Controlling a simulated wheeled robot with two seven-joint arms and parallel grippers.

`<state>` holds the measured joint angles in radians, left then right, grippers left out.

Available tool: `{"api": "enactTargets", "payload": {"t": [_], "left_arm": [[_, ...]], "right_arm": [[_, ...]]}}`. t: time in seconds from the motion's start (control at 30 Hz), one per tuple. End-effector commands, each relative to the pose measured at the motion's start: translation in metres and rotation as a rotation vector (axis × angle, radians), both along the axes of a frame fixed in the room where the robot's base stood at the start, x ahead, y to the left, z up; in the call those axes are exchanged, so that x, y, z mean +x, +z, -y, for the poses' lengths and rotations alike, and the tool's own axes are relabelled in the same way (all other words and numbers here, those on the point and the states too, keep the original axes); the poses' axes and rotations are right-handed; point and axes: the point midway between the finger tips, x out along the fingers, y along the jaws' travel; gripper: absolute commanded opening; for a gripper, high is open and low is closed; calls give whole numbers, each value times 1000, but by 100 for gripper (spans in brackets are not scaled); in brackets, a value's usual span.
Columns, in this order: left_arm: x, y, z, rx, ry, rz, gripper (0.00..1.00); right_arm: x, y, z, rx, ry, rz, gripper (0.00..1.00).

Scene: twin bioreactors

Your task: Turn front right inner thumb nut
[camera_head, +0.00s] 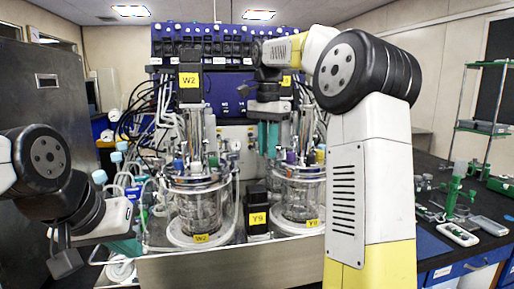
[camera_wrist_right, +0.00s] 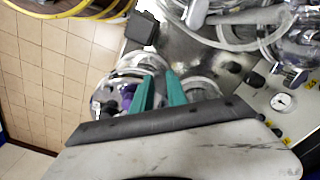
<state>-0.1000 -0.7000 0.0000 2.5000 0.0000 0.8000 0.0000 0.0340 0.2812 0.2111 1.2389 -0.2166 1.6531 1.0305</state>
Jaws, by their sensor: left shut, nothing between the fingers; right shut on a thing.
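The right glass bioreactor vessel (camera_head: 298,199) stands beside the left vessel (camera_head: 200,212), each under a metal lid. My right gripper (camera_head: 268,154) points down at the left, inner side of the right vessel's lid (camera_head: 300,172). In the right wrist view its two teal fingers (camera_wrist_right: 161,78) reach over a round lid. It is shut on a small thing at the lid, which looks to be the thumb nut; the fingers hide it. My left gripper (camera_head: 122,246) is shut and empty at the lower left, away from the vessels.
A black block labelled Y9 (camera_head: 257,214) stands between the vessels. Tubes and cables crowd around the left vessel. A blue pump rack (camera_head: 225,50) rises behind. A round gauge (camera_wrist_right: 283,101) shows in the wrist view. Green tools (camera_head: 455,195) lie on the right bench.

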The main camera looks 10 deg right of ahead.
Motion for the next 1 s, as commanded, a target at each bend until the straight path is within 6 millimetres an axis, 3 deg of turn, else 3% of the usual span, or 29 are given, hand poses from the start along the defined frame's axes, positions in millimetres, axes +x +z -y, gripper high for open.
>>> {"api": "enactTargets", "payload": {"t": [0.6, 1.0], "left_arm": [[0, 0, 0, 0, 0, 0, 0], [0, 0, 0, 0, 0, 0, 0]], "right_arm": [[-2, 0, 3, 0, 544, 1, 0], [-2, 0, 4, 0, 724, 1, 0]]}}
